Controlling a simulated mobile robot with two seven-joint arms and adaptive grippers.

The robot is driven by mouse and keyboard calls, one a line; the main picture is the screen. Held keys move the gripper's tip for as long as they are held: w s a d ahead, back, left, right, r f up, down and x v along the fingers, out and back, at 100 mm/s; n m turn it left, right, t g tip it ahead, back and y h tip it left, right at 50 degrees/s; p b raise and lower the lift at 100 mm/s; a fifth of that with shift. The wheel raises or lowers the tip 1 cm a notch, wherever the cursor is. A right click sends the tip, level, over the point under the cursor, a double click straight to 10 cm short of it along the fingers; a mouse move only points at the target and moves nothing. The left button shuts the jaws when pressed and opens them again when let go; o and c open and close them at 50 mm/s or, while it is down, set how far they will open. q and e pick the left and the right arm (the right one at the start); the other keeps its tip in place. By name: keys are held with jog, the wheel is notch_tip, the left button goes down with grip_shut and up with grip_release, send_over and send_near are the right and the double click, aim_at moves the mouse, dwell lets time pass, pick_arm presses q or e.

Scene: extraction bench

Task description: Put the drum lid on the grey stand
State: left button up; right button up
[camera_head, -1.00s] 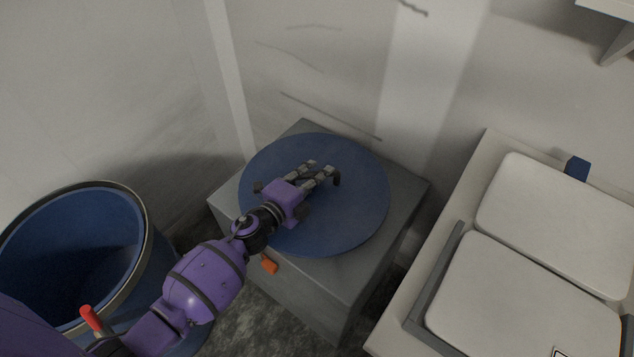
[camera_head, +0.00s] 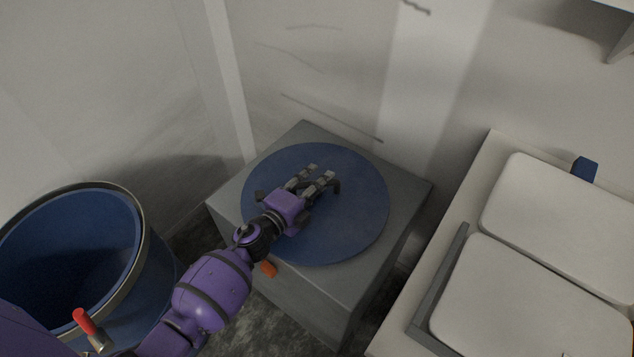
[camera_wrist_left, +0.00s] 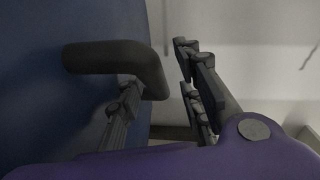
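The drum lid (camera_head: 355,225) is a round blue disc over the top of the grey stand (camera_head: 400,190). It looks level; I cannot tell whether it rests fully on the top. My left gripper (camera_head: 316,178) is above the lid, with its fingers at a dark bent handle (camera_head: 335,186). In the left wrist view the handle (camera_wrist_left: 115,60) stands off the blue lid (camera_wrist_left: 50,110). My right gripper is not in view.
An open blue drum (camera_head: 130,215) with a metal rim stands at the left. A pale bench (camera_head: 460,210) with white panels (camera_head: 520,300) is close on the right. A wall rises behind the stand. A small orange piece (camera_head: 268,269) shows near the lid's front edge.

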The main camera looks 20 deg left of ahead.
pick_arm(q)
jog(key=v, duration=1.2)
jog(key=shift+a, duration=0.1)
